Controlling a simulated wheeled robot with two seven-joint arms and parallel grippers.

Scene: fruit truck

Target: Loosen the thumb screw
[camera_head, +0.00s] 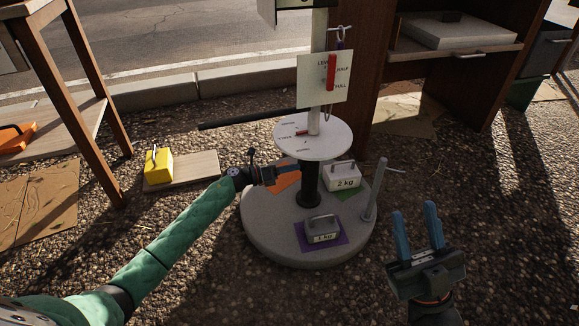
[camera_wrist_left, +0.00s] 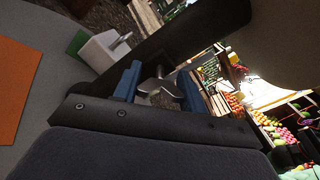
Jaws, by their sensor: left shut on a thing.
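The thumb screw (camera_wrist_left: 157,88) is a grey metal wing shape in the left wrist view, between the blue fingers of my left gripper (camera_wrist_left: 158,86). In the head view my left gripper (camera_head: 296,169) reaches in from the left, beside the black column (camera_head: 310,185) under the white round disc (camera_head: 340,136). It is shut on the thumb screw, which the gripper hides in the head view. My right gripper (camera_head: 419,235) is at the lower right, blue fingers pointing up, open and empty.
A round grey base (camera_head: 290,248) carries a 1 kg weight (camera_head: 321,234) on a purple patch, a 2 kg weight (camera_head: 343,177) and an upright grey post (camera_head: 375,190). A yellow weight (camera_head: 158,165) sits on a board at left. A black bar (camera_head: 245,119) sticks out leftward.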

